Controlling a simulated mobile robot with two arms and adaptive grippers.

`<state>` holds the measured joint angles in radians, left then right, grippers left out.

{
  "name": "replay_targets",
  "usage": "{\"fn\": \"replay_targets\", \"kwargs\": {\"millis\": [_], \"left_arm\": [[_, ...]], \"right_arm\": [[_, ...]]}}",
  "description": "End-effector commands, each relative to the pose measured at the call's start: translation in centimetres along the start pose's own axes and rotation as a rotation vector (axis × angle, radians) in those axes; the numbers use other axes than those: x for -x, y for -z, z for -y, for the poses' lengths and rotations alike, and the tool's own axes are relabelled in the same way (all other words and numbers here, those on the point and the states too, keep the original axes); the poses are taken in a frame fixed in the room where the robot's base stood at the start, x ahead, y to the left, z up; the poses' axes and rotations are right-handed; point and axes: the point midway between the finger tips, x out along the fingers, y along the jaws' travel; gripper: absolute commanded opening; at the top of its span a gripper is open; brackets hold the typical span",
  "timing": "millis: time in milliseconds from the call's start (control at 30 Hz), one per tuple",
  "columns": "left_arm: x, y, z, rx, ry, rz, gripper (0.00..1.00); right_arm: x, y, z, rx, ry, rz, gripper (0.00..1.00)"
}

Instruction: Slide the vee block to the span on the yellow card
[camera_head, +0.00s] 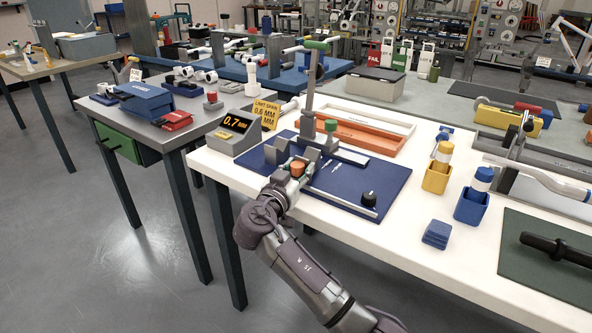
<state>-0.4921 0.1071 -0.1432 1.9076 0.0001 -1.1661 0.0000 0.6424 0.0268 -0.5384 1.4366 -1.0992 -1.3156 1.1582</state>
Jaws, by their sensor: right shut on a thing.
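The yellow card (266,112) stands behind the grey readout box (234,132). It begins "LIMIT SPAN 0.6 MM"; its lower line is partly hidden and too small to read surely. The readout shows 0.7. Grey vee-shaped blocks (310,153) stand on the blue base plate (392,184), near its left end. My right gripper (296,172) is low over the plate's front left, shut on an orange knob (298,164) close beside the vee block. The fingers hide how the knob joins the block. My left gripper is not in view.
A tall grey post (310,85) with a green-topped clamp rises behind the blocks. A black knob (369,199) sits on the plate's right. Yellow (436,178) and blue (471,205) holders stand further right. An orange tray (350,130) lies behind. The white table's front strip is mostly clear.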

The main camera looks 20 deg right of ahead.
Motion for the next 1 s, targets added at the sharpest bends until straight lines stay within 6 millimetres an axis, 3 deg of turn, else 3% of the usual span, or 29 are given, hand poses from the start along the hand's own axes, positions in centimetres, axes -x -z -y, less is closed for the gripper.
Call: {"fn": "replay_targets", "kwargs": {"millis": [133,400,433,533,833,1000], "left_arm": [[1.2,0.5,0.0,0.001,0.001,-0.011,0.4],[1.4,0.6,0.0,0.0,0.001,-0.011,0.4],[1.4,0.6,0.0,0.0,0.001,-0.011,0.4],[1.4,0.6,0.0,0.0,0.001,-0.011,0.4],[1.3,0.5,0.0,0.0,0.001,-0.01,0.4],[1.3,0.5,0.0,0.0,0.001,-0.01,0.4]], "right_arm": [[0.2,-0.4,-0.7,0.004,0.004,0.003,0.0],[0.2,-0.2,-0.7,0.004,0.003,0.002,0.0],[0.2,-0.2,-0.7,0.004,0.003,0.002,0.46],[0.2,-0.2,-0.7,0.005,0.003,0.002,0.61],[0.3,-0.2,-0.7,0.004,0.002,0.002,0.61],[2.0,-0.3,-0.7,0.002,0.003,0.003,0.61]]}}
